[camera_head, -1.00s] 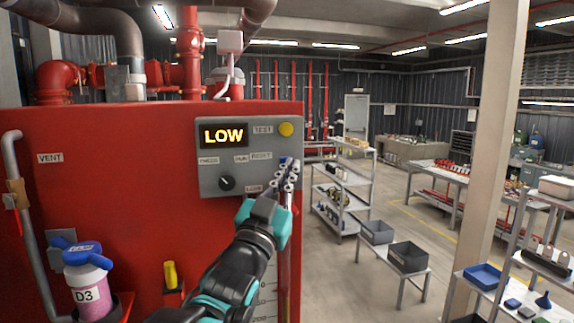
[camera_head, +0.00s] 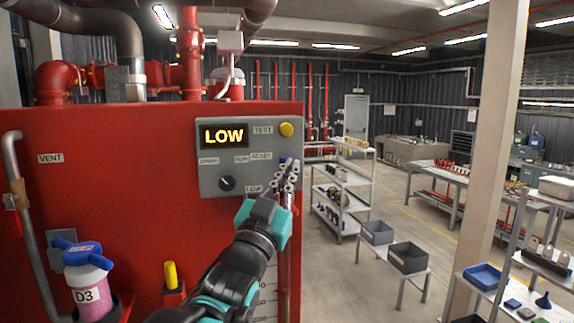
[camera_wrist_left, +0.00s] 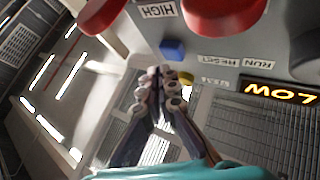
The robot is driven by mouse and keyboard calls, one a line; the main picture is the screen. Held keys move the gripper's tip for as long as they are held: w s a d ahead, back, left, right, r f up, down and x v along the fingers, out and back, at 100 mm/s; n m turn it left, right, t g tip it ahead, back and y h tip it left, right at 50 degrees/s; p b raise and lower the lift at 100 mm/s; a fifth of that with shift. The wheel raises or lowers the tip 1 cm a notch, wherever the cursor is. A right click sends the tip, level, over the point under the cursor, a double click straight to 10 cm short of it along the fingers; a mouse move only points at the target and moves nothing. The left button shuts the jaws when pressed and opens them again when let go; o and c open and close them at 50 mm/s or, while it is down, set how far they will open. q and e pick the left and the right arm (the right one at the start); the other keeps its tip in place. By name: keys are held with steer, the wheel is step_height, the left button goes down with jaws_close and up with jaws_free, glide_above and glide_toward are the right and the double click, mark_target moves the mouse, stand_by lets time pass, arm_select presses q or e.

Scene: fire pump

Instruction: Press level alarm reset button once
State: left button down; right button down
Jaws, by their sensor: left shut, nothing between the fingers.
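The grey control panel (camera_head: 207,181) is on the red tank front in the head view. Its display (camera_head: 224,135) reads LOW in yellow. A yellow button (camera_head: 286,129) sits beside the TEST label. The RESET label (camera_head: 262,156) is lower, left of my left gripper (camera_head: 288,174), which is shut and empty at the panel's right edge. In the left wrist view, a blue button (camera_wrist_left: 172,50) sits beside the RESET label (camera_wrist_left: 217,61), just beyond my fingertips (camera_wrist_left: 163,85). I cannot tell whether they touch it. My fingers largely hide this button in the head view. My right gripper is not in view.
A black knob (camera_head: 226,183) is on the panel's lower part. A pink bottle marked D3 (camera_head: 88,287) with a blue cap stands at lower left. A grey pipe (camera_head: 33,240) runs down the tank's left side. Open floor and shelves (camera_head: 341,193) lie to the right.

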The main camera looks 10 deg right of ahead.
arm_select(q)
steer(key=shift+w, duration=0.1)
stand_by(0.3)
steer(key=shift+w, duration=0.35)
steer(key=shift+w+a, duration=0.1)
steer(key=shift+w, duration=0.45)
stand_by(0.8)
stand_by(0.3)
steer(key=shift+s, duration=1)
steer(key=shift+s, duration=0.25)
steer(key=s+p, duration=0.1)
steer(key=s, duration=0.3)
steer(key=shift+s, duration=0.2)
